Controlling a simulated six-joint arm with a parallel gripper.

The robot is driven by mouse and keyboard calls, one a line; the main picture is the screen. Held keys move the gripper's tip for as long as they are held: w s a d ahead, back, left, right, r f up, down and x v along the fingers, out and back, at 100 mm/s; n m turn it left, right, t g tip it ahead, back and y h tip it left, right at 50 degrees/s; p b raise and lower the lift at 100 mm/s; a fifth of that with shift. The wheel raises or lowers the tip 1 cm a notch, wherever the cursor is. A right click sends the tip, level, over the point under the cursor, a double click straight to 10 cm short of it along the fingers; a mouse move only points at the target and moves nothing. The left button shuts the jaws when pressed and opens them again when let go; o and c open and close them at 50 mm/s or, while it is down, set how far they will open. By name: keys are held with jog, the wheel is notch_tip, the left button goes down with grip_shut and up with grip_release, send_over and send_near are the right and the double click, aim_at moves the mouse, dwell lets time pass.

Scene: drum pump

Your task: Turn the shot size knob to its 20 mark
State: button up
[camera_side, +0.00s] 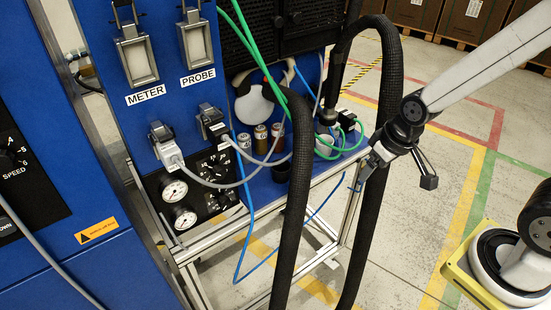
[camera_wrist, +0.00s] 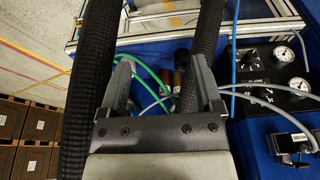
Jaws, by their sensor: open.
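The black control panel (camera_side: 199,207) sits low on the blue machine front in the side view, with small dark knobs (camera_side: 213,172) and printed scales beside two gauges. It also shows at the right of the wrist view (camera_wrist: 271,48). Its lettering is too small to read, so I cannot tell which knob is the shot size knob or where it points.
Thick black corrugated hoses (camera_side: 293,200) hang between my gripper and the panel in the side view. Green, grey and blue cables (camera_side: 243,185) loop near the panel. A metal frame (camera_side: 215,238) runs below.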

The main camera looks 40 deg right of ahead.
jog(key=w+a+f+t, duration=0.2)
jog(key=w+a+t, duration=0.1)
jog(key=w+a, duration=0.5)
jog(key=t, duration=1.2)
send_near(221, 174)
jog(key=shift+w+a, duration=0.1)
jog(key=shift+w, duration=0.9)
jog(key=shift+w, duration=0.15)
jog(key=shift+w, duration=3.75)
jog(key=shift+c, duration=0.2)
grip_shut()
